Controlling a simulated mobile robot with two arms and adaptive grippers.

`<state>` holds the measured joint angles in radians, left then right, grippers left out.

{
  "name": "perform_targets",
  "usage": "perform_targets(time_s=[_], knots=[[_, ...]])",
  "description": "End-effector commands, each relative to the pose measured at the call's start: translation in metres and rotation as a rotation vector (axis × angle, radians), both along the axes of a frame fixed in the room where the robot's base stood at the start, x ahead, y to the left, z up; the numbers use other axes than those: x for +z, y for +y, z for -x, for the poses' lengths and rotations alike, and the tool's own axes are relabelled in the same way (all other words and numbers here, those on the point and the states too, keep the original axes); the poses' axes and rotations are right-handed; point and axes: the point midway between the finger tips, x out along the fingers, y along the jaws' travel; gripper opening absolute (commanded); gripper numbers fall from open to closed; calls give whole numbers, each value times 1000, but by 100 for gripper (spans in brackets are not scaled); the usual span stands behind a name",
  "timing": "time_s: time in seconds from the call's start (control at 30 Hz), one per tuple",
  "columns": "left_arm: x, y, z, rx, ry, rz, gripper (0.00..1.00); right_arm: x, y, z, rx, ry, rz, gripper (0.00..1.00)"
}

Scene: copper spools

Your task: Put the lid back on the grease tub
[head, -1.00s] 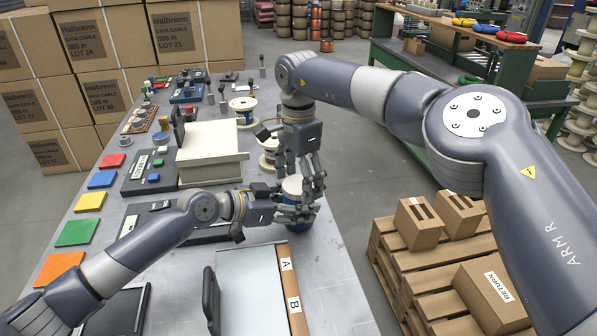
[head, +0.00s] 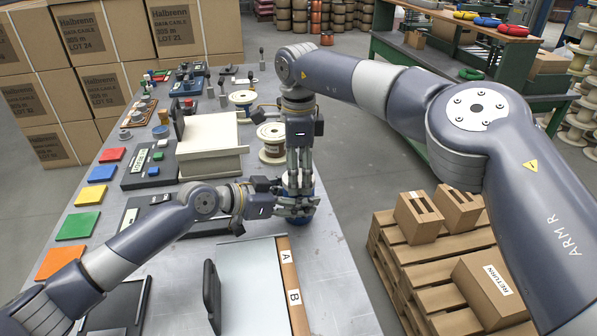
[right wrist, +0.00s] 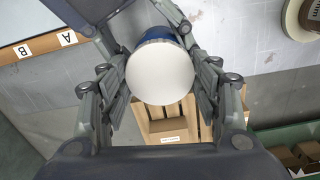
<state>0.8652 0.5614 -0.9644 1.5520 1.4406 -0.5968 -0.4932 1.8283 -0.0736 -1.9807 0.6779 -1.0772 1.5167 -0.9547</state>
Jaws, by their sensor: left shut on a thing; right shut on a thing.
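The blue grease tub (head: 291,220) stands on the grey table, mostly hidden behind my grippers in the head view. My left gripper (head: 292,206) is shut around its side. My right gripper (head: 298,188) points down over the tub, shut on the lid. In the right wrist view the lid is a round cream disc (right wrist: 160,74) between the fingers of my right gripper (right wrist: 163,85). Blue tub wall (right wrist: 160,34) shows just past its edge. The lid is hidden by fingers in the head view, and I cannot tell whether it is fully seated.
A cream box-shaped fixture (head: 208,150) and a copper spool (head: 272,150) stand behind the grippers. A tray with an A/B strip (head: 290,272) lies in front. Coloured squares (head: 77,226) line the left table edge. A pallet with cartons (head: 408,270) stands right of the table.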

Motion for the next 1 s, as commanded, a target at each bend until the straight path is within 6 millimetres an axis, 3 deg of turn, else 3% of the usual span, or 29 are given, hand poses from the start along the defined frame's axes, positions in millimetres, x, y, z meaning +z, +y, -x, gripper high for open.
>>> perform_targets(time_s=[1.0], knots=[[-1, 0, 1, 0, 4, 0, 0, -2, 0, 0, -1718, 0, 3, 29]])
